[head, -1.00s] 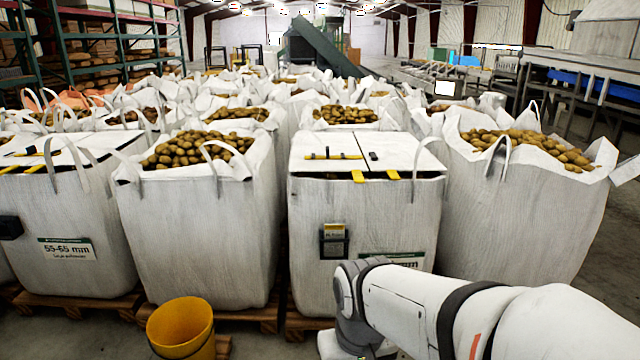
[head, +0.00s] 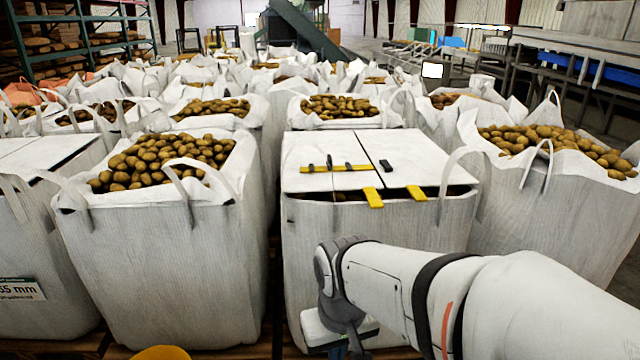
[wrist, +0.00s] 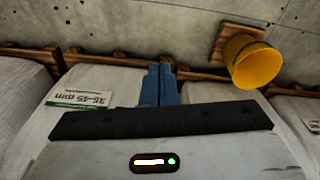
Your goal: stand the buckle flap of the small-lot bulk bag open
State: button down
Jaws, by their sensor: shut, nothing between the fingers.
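The covered bulk bag (head: 400,225) stands at centre in the head view, its top closed by two white flaps lying flat. The left flap (head: 318,149) carries a yellow strap with black buckle pieces (head: 330,166). The right flap (head: 425,150) has a small black piece (head: 386,166) near the seam. Two yellow tabs (head: 373,197) hang over the front edge. My gripper's blue fingers (wrist: 160,72) are together and empty in the wrist view, pointing down in front of white bags, apart from the flaps. The head view does not show the fingers.
Open bags of potatoes stand close on the left (head: 150,240) and right (head: 560,200), with loop handles sticking up. A yellow bucket (wrist: 255,62) is on the floor by the pallets. A label reading 35-45 mm (wrist: 82,98) shows upside down in the wrist view.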

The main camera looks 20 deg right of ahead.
jog(key=shift+w+a, duration=0.15)
jog(key=shift+w, duration=0.25)
jog(key=shift+r, duration=0.1)
